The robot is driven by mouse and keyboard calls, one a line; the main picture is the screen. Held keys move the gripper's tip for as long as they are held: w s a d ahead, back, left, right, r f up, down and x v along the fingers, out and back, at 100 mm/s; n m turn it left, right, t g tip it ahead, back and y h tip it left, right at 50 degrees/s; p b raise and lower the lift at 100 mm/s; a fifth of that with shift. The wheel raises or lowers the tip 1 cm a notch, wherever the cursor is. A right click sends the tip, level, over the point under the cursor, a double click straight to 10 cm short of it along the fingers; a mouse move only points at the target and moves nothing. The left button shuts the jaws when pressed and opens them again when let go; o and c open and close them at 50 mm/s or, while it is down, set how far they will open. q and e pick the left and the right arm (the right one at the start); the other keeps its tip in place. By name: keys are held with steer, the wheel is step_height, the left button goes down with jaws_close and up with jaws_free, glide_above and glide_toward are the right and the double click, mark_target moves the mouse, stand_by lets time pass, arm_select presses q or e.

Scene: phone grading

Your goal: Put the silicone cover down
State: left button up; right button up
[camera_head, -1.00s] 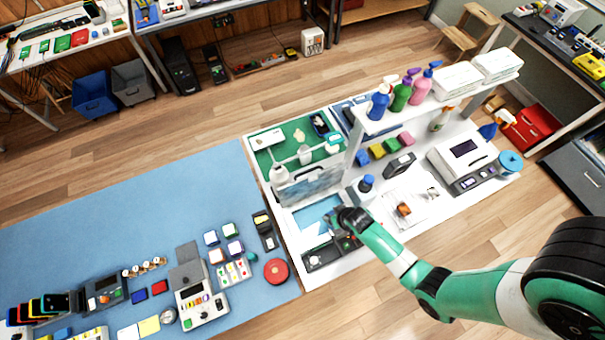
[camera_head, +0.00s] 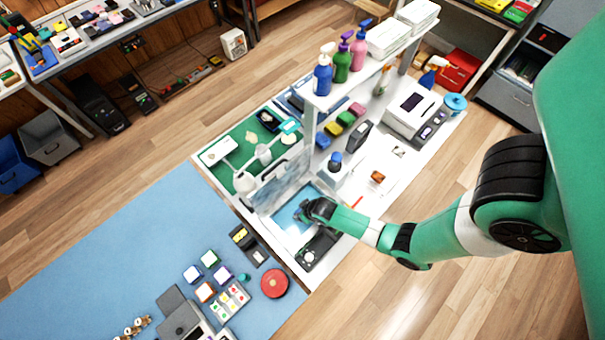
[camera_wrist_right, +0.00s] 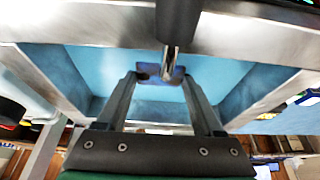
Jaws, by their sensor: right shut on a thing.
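My right gripper (camera_head: 308,212) is over the light-blue basin (camera_head: 284,222) on the white bench, reaching in from the right. In the right wrist view my right gripper (camera_wrist_right: 161,78) has its two fingers on either side of a small, flat, dark-blue piece (camera_wrist_right: 160,92), which looks like the silicone cover. The basin (camera_wrist_right: 232,76) shows below it with blue inside and grey metal edges. A metal spout crosses in front of part of the piece. In the head view the gripper hides the piece. My left gripper is not in view.
A clear upright panel (camera_head: 282,180) stands just behind the basin. A black device (camera_head: 318,249) lies at the bench's front. The blue mat (camera_head: 130,245) has wide free room.

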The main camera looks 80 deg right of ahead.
steer(key=shift+f, duration=1.05)
steer(key=shift+f, duration=0.1)
steer(key=o, duration=1)
steer(key=shift+f+b, duration=0.1)
steer(key=shift+b, duration=0.2)
steer(key=o, duration=0.5)
steer(key=shift+c, duration=0.2)
steer(key=shift+r, duration=0.3)
steer(key=p+v, duration=0.8)
steer(key=v, duration=0.4)
steer(key=shift+w, duration=0.1)
